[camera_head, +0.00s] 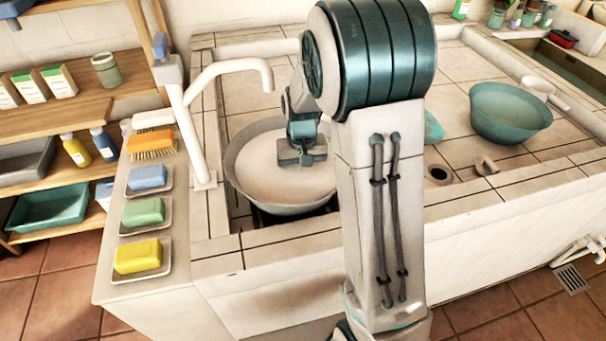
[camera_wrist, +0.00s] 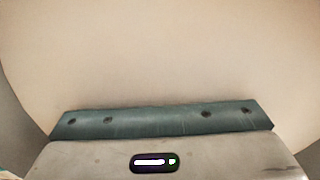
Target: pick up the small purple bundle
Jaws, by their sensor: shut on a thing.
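My gripper (camera_head: 300,158) points down into a large round pale basin (camera_head: 250,190), over its inner floor. In the wrist view, the teal bar of my gripper (camera_wrist: 160,121) spans the lower part of the picture, against the plain pale basin surface (camera_wrist: 160,50). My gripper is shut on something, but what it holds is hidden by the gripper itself. I cannot make out the small purple bundle in either view.
A white tap (camera_head: 225,68) arches beside the basin on the left. Yellow (camera_head: 138,256), green (camera_head: 143,212) and blue (camera_head: 147,177) soap bars sit on dishes along the left ledge. A teal bowl (camera_head: 508,112) stands on the tiled counter at right.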

